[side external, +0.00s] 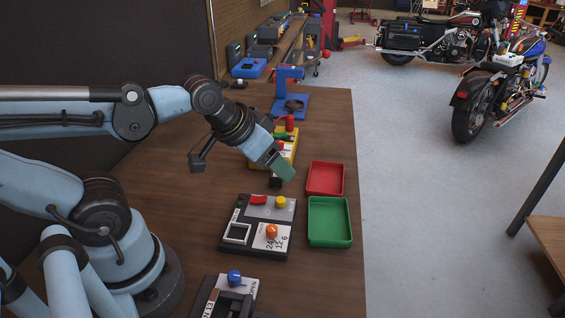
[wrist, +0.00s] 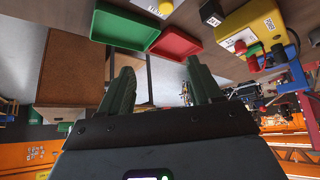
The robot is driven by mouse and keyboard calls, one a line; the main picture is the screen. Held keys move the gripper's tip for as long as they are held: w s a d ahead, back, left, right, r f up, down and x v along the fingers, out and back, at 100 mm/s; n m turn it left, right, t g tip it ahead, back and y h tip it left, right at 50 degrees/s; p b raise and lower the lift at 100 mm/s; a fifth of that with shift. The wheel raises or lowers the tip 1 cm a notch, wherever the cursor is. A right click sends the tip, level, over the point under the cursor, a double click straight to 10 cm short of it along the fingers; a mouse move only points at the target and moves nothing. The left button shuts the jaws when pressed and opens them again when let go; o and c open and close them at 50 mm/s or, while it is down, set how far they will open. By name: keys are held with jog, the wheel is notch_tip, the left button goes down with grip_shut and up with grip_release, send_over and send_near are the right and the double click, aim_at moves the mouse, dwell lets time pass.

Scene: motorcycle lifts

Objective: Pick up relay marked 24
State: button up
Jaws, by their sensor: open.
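A small black block with a white label (wrist: 210,14) shows at the top of the wrist view; it may be the relay, but I cannot read its marking surely. In the side view the dark block (side external: 276,182) sits on the brown bench just below and left of my fingertips, partly hidden by them. My gripper (side external: 285,171) is above the bench, near the yellow box and red tray. In the wrist view my gripper (wrist: 162,85) shows two green fingers spread apart with nothing between them.
A red tray (side external: 325,164) and a green tray (side external: 347,226) lie along the bench's right edge. A yellow box (side external: 289,152) stands behind my gripper. A blue stand (side external: 289,81) is farther back.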

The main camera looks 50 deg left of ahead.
jog(key=n, duration=0.1)
jog(key=n+g, duration=0.7)
jog(key=n, duration=2)
send_over(276, 179)
jog(key=w+a, duration=0.1)
jog(key=f, duration=0.2)
jog(key=shift+a+f, duration=0.15)
jog(key=shift+f, duration=5.4)
jog(key=c, duration=1.1)
jog(key=shift+o, duration=0.2)
